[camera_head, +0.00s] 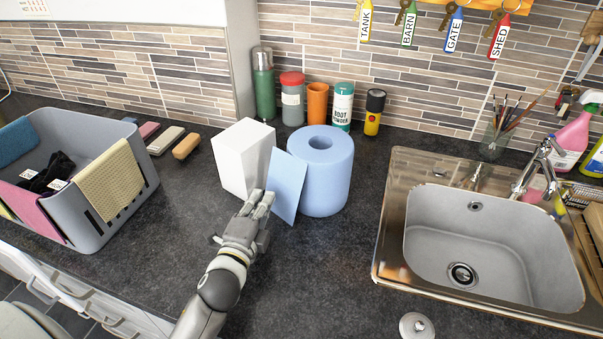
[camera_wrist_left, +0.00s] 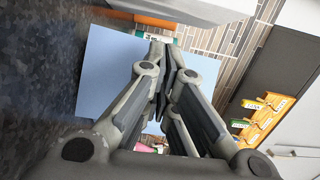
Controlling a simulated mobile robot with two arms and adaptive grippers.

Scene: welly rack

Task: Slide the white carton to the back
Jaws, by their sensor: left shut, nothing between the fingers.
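The white carton (camera_head: 241,158) stands upright on the dark worktop in the middle left of the head view. My left gripper (camera_head: 262,198) is shut and empty in front of the carton's lower right part. Its fingertips overlap the carton's near edge in the picture; I cannot tell whether they touch it. A blue sheet (camera_head: 287,185) hangs from the blue paper roll (camera_head: 333,172) just right of the fingertips. In the left wrist view the closed fingers (camera_wrist_left: 168,52) point towards a flat pale blue surface. My right gripper is not in view.
Behind stand a green flask (camera_head: 264,85), a red-lidded jar (camera_head: 292,98), an orange cup (camera_head: 317,104), a boot powder tin (camera_head: 342,105) and a yellow-black can (camera_head: 374,112). A grey basket (camera_head: 135,190) is left, brushes (camera_head: 186,146) beside it, the sink (camera_head: 480,245) right.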

